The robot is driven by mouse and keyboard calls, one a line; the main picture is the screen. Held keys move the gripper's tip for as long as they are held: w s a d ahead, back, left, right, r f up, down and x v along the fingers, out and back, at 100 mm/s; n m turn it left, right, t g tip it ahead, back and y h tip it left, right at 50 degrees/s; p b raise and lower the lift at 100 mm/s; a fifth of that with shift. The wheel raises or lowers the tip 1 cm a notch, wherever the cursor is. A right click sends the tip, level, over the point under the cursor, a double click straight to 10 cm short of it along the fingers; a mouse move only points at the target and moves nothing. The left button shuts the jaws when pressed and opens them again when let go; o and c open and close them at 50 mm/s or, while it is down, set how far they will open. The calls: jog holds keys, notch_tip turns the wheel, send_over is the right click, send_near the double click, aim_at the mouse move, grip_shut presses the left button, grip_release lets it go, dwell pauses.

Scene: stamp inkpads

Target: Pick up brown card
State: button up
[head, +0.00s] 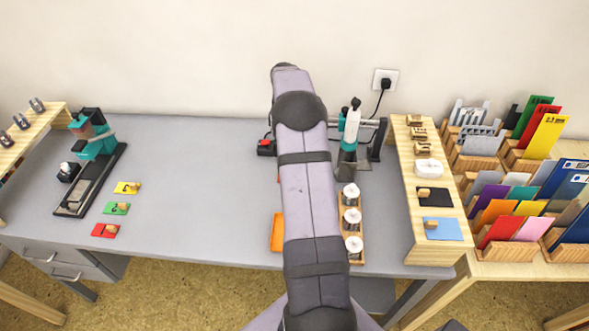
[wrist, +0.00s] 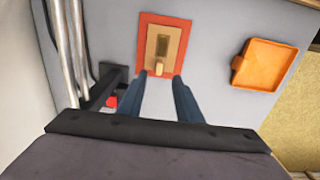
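In the wrist view a brown card (wrist: 163,50) lies flat on a larger red-orange sheet (wrist: 143,28) on the grey table. A small darker patch and a light wooden peg-like piece (wrist: 155,66) show on the brown card. My gripper (wrist: 161,78) is open, its two dark blue fingers apart at the card's near edge, with nothing held between them. I cannot tell whether the fingertips touch the card. In the head view my arm hides the brown card and the gripper.
An orange square tray (wrist: 268,65) lies right of the card; its edge shows in the head view (head: 277,232). A black device with a red button (head: 266,147) stands near the wall. White-topped stamps (head: 351,218) stand right of my arm. The table's left-middle is clear.

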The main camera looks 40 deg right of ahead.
jog(key=shift+s+d+f+p, duration=0.15)
jog(key=shift+f+p, duration=0.15)
jog(key=shift+f, duration=0.7)
jog(key=shift+s+d+f+p, duration=0.1)
jog(key=shift+f+p, duration=0.25)
jog(key=shift+f, duration=0.65)
jog(key=shift+s+d+f+p, duration=0.15)
jog(key=shift+f+p, duration=0.15)
jog(key=shift+f, duration=0.7)
jog(key=shift+w, duration=0.1)
grip_shut()
